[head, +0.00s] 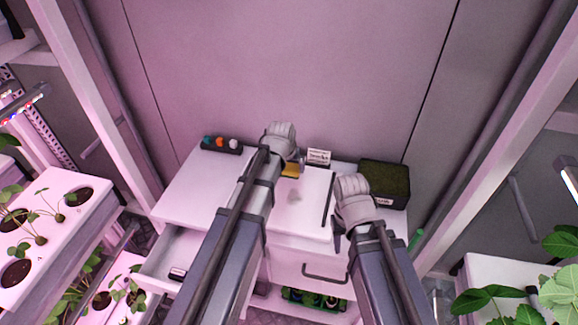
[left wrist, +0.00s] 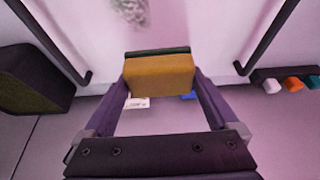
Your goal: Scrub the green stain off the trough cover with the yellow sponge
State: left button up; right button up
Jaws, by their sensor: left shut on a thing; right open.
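The trough cover (head: 310,215) is a white panel with dark bar handles on top of the white cabinet. The stain (head: 294,196) is a faint grey-green smudge on it; it also shows at the top of the left wrist view (left wrist: 130,11). My left gripper (head: 291,163) is shut on the yellow sponge (head: 290,171), at the cover's far edge, beyond the stain. In the left wrist view the sponge (left wrist: 158,76) sits between both fingers, with a dark green layer along one side. I cannot tell whether it touches the cover. My right gripper (head: 341,236) is open and empty, near the cover's right side.
A dark box with a mossy top (head: 385,180) stands at the back right. A small white card (head: 319,157) stands behind the cover. A black holder with coloured knobs (head: 221,146) is at the back left. A drawer (head: 172,257) is open at the left. Planted racks flank the cabinet.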

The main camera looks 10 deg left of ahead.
aim_at(289, 165)
pick_arm(q)
notch_tip(289, 165, up, 3)
jog(key=p, duration=0.3)
dwell(0.4)
jog(key=shift+f, duration=0.1)
